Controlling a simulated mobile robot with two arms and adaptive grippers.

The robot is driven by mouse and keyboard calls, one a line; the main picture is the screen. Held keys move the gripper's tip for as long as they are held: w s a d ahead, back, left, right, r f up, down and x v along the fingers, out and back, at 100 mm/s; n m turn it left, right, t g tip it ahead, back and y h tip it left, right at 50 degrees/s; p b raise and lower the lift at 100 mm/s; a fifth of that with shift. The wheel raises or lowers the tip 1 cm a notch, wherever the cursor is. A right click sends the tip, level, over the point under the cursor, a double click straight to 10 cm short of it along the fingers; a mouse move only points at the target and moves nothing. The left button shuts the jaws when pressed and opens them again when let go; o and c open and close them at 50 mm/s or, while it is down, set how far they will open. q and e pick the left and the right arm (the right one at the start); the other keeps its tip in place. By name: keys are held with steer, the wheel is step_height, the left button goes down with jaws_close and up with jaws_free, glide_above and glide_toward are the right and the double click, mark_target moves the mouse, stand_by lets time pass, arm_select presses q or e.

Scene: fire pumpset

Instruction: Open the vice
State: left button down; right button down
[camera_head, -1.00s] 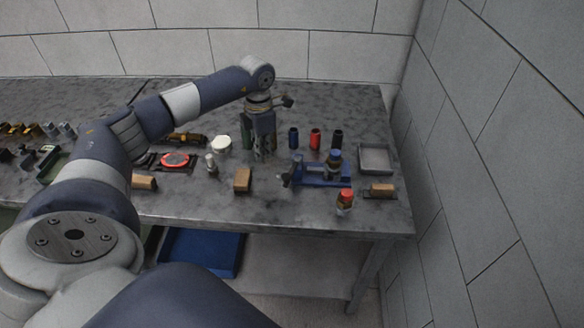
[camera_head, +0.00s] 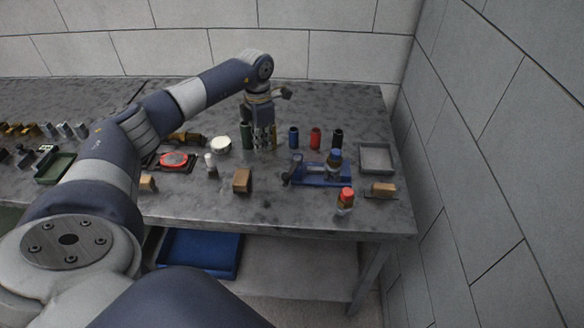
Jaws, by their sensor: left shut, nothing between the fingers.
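The blue vice (camera_head: 318,180) lies on the grey worktop at the right, with its dark handle end at its left. My right gripper is not in view.
Behind the vice stand blue (camera_head: 293,137), red (camera_head: 315,138) and black (camera_head: 337,138) cylinders. A red-capped bottle (camera_head: 345,200) stands in front. A grey tray (camera_head: 376,157) is at the right, and a wooden block (camera_head: 241,180) at the left. A wall closes the right side.

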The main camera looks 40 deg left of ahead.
arm_select(q)
steer(key=shift+a, duration=0.1)
stand_by(0.3)
steer(key=shift+w+a+b, duration=0.2)
steer(key=shift+w+b, duration=0.05)
steer(key=shift+w, duration=0.3)
steer(key=shift+w+a+b, duration=0.2)
steer(key=shift+w, duration=0.3)
steer(key=shift+w+a+b, duration=0.25)
steer(key=shift+w+b, duration=0.2)
steer(key=shift+w, duration=0.55)
